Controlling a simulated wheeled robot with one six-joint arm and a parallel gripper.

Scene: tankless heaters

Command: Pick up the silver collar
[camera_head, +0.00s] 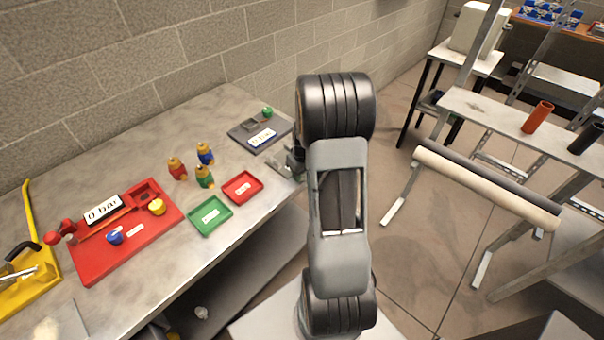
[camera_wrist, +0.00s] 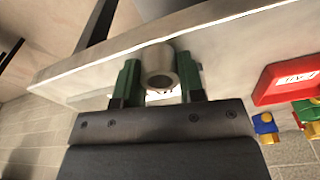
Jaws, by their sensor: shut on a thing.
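The silver collar (camera_wrist: 158,64), a short hollow metal ring, sits between the green-padded fingers of my gripper (camera_wrist: 157,82) in the wrist view. The fingers are shut on it from both sides, close to the edge of the metal table (camera_wrist: 225,40). In the head view my gripper (camera_head: 292,160) is at the table's right edge, mostly hidden behind my arm. The collar cannot be made out clearly there. I cannot tell whether the collar still touches the table.
A red tray (camera_head: 243,187) and a green tray (camera_head: 211,216) lie left of my gripper, with several coloured fittings (camera_head: 204,178) behind them. A grey plate (camera_head: 262,137) lies beyond. A red board (camera_head: 125,243) and a yellow tool (camera_head: 30,275) are further left. A steel rack stands right.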

